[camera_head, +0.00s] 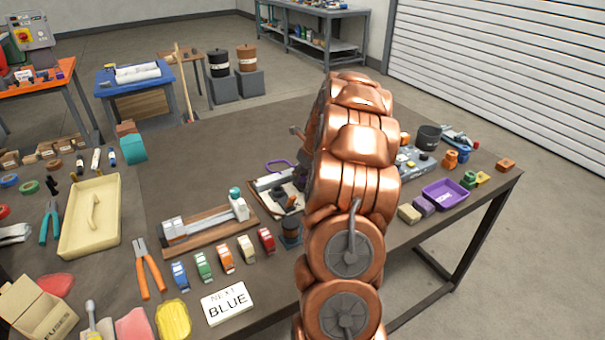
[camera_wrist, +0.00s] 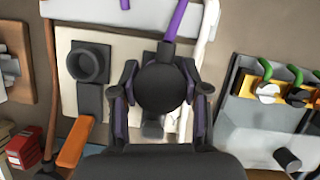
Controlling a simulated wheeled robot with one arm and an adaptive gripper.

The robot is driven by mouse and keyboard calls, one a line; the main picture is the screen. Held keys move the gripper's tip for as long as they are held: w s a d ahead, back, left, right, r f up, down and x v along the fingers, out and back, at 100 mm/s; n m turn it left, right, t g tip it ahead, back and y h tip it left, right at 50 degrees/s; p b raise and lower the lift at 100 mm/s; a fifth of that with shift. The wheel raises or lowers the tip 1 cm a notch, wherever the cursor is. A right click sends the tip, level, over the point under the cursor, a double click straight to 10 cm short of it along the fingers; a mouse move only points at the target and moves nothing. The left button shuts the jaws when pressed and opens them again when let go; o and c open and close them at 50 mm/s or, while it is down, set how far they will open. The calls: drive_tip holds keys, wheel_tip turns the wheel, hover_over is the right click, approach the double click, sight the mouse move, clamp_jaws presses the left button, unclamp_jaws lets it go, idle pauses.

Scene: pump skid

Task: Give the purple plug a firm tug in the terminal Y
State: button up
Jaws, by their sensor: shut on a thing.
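In the wrist view my gripper (camera_wrist: 160,78) has its two fingers on either side of a dark round plug body (camera_wrist: 165,92) and is shut on it. A purple cable (camera_wrist: 176,20) runs up from this body, so I take it as the purple plug. The plug sits over a pale panel (camera_wrist: 70,25); whatever socket is under it is hidden. No terminal letter Y is readable. In the head view my copper arm covers the gripper and plug. A purple cable loop (camera_head: 280,165) shows just left of the arm.
An open dark round socket (camera_wrist: 90,62) and an orange-handled part (camera_wrist: 76,142) lie left of my gripper. A grey box with green hooked leads (camera_wrist: 265,70) stands right.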

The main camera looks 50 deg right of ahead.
drive_tip(key=shift+f, duration=0.1)
idle(0.4)
drive_tip(key=o, duration=1.3)
drive_tip(key=shift+c, duration=0.2)
drive_tip(key=v, duration=1.2)
